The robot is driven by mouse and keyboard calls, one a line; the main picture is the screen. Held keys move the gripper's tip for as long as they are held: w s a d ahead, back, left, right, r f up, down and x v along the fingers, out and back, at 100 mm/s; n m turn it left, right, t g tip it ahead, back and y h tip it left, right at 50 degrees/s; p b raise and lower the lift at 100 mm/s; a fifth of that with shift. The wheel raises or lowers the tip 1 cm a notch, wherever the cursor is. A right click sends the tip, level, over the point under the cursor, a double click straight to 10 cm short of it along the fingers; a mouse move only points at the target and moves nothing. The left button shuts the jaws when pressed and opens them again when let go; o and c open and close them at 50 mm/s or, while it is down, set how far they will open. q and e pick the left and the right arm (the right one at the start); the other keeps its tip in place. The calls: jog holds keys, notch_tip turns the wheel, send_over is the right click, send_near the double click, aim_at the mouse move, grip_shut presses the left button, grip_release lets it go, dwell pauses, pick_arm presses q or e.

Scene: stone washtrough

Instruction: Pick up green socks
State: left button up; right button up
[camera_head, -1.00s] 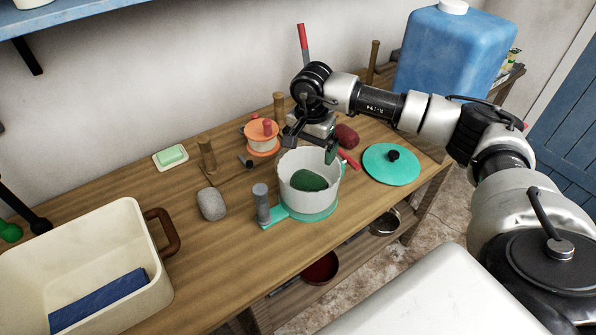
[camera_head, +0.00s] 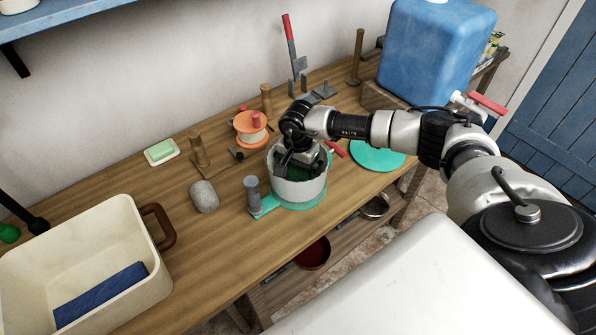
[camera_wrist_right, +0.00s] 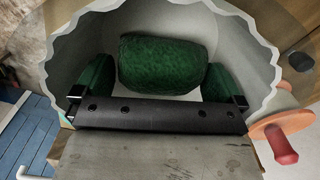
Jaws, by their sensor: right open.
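The rolled green socks (camera_wrist_right: 160,63) lie inside a pale round tub with a scalloped rim (camera_head: 299,191). In the head view they are mostly hidden by my right gripper (camera_head: 297,166), which reaches down into the tub. In the right wrist view the gripper (camera_wrist_right: 158,88) is open, with a dark green finger pad at each side of the socks. The socks are between the fingers, with small gaps at the sides. My left gripper is not in view.
A cream basin (camera_head: 140,232) holding a blue cloth (camera_head: 100,297) stands at left. A grey stone (camera_head: 204,196), an orange spool (camera_head: 250,128) and a teal lid (camera_head: 377,154) lie around the tub. A blue jug (camera_head: 435,55) stands behind my right arm.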

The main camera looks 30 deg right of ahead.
jog(key=c, duration=0.7)
jog(key=shift+o, duration=0.2)
jog(key=shift+r, duration=0.1)
